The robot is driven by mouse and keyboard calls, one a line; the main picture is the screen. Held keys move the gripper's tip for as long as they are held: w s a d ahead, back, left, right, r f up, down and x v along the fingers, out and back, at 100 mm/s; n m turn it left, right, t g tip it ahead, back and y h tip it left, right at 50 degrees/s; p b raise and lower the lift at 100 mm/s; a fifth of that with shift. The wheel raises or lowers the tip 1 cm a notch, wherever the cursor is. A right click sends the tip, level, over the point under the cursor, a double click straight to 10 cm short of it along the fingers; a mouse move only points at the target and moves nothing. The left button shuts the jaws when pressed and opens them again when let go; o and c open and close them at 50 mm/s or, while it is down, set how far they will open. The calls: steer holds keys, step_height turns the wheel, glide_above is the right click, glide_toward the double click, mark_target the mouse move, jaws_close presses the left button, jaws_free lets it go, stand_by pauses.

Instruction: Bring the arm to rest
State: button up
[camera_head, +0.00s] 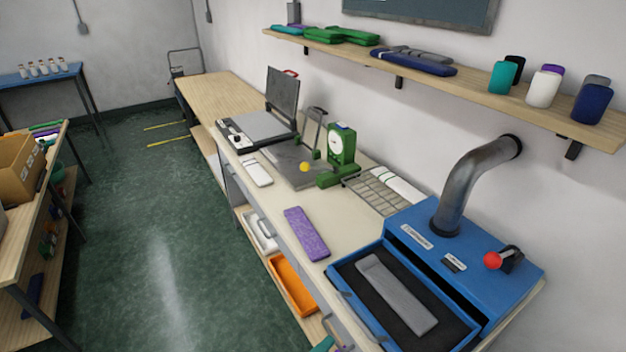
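The task names no other object. The long workbench (262,198) stands along the right wall. On it a purple knitted piece (307,233) lies flat near the front edge. A grey flat piece (396,295) lies in the open tray of a blue machine (480,250) at the near right.
The blue machine has a metal duct (468,182) and a red-knobbed lever (493,261). A green dial gauge (341,144) and an open press (283,90) stand farther back. Below are an orange bin (292,285) and white bin (262,231). The green floor aisle (140,220) is clear.

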steer(key=s+a+f+m+t+y, duration=0.1)
steer(key=s+a+f+y, duration=0.2)
steer(key=s+f+y, duration=0.8)
steer(key=s+d+r+m+t+h, duration=0.1)
steer(key=s+r+m+t, duration=0.2)
steer(key=s+r+m, duration=0.5)
steer(key=s+r, duration=0.3)
steer(key=s, duration=0.3)
steer(key=shift+s+h, duration=0.3)
steer(key=shift+s, duration=0.1)
